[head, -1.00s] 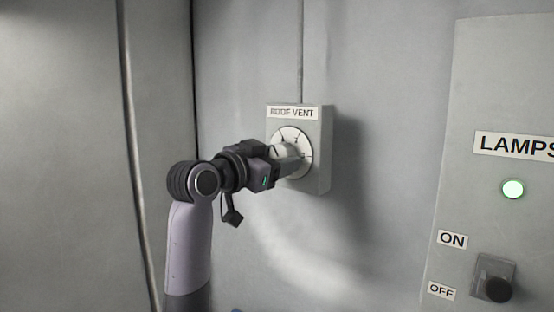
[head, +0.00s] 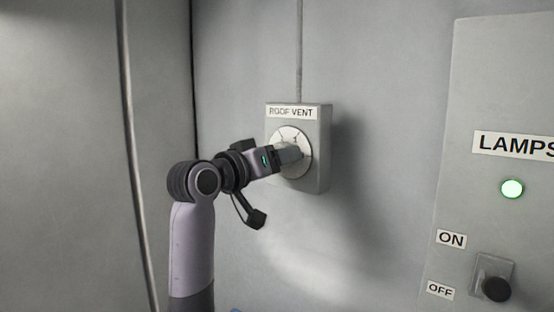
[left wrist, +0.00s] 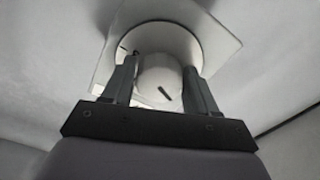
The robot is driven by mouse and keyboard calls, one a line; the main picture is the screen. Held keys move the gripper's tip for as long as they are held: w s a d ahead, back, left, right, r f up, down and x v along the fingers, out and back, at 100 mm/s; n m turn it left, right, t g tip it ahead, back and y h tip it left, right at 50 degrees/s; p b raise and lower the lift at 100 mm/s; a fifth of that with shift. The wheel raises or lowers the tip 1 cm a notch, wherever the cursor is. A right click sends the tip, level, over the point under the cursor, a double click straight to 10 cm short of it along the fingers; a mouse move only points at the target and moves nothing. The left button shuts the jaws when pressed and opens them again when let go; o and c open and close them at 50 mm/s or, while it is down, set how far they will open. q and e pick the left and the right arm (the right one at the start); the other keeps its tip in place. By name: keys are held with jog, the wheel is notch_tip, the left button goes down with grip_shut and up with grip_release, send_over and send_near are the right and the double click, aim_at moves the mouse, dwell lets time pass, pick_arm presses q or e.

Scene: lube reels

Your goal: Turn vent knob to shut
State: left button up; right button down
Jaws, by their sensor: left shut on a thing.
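The vent knob (left wrist: 160,80) is a pale round knob with a dark pointer line, on a white dial of the grey ROOF VENT box (head: 321,150). In the left wrist view it sits between the two dark fingers of my left gripper (left wrist: 160,88), which is shut on it. The head view shows my left gripper (head: 290,154) at the dial (head: 301,138), covering the knob and part of the dial. The dial marks are too small to read. My right gripper is not in view.
A panel at the right carries a LAMPS label (head: 515,146), a lit green lamp (head: 512,188) and a dark switch knob (head: 496,289) beside ON and OFF labels. A conduit (head: 299,50) runs up from the vent box. The wall between box and panel is clear.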

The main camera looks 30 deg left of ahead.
pick_arm(q)
jog(key=shift+d+n, duration=0.1)
jog(key=shift+n, duration=2.1)
jog(key=o, duration=1)
jog(key=shift+c, duration=0.2)
jog(key=s+b, duration=0.1)
jog(key=s, duration=0.6)
jog(key=shift+a, duration=0.3)
